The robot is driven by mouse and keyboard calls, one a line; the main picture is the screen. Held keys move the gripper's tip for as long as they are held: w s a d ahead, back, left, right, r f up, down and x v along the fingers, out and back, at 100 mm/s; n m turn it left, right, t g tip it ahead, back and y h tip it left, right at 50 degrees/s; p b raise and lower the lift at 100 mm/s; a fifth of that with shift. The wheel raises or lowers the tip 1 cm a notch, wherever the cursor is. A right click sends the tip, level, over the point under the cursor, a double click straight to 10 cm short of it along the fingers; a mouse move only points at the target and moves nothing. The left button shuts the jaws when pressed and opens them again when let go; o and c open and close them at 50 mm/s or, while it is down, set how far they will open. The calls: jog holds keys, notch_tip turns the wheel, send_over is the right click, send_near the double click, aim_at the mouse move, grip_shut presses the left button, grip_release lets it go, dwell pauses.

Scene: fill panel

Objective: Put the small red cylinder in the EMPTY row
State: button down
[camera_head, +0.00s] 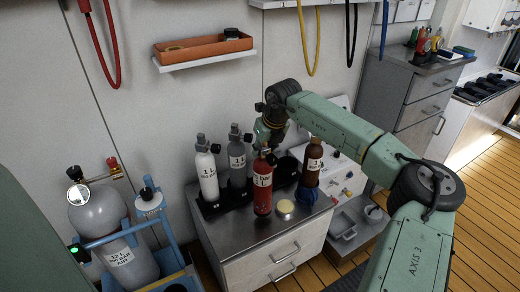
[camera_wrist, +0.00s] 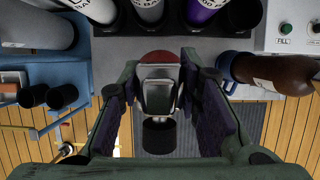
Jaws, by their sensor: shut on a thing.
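The small red cylinder (camera_head: 263,195), marked 1 L, is upright over the grey cabinet top, in front of the black rack. My gripper (camera_head: 268,145) is shut on its upper end. In the wrist view the red shoulder (camera_wrist: 158,57) and the valve with its black knob (camera_wrist: 159,136) show between my gripper's fingers (camera_wrist: 160,100). I cannot tell whether the cylinder's base touches the cabinet top. The black rack (camera_head: 215,209) holds a white cylinder (camera_head: 207,178) and a grey cylinder (camera_head: 238,168) at its left. No EMPTY label is legible.
A brown bottle (camera_head: 314,158) with a blue base stands close on the right. A pale disc (camera_head: 285,207) lies on the cabinet top (camera_head: 250,232). A wall shelf with an orange tray (camera_head: 203,49) is above.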

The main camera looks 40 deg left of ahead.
aim_at(263, 173)
jog(key=shift+w+a+r, duration=0.1)
jog(key=shift+w+r, duration=0.05)
jog(key=shift+w, duration=0.15)
jog(key=shift+f+p, duration=0.75)
jog(key=shift+f, duration=0.95)
jog(key=c, duration=1.6)
grip_release()
jog(key=shift+f, duration=0.35)
jog(key=shift+c, duration=0.2)
jog(key=o, duration=0.5)
jog(key=shift+s+r, duration=0.1)
jog(key=shift+c, duration=0.2)
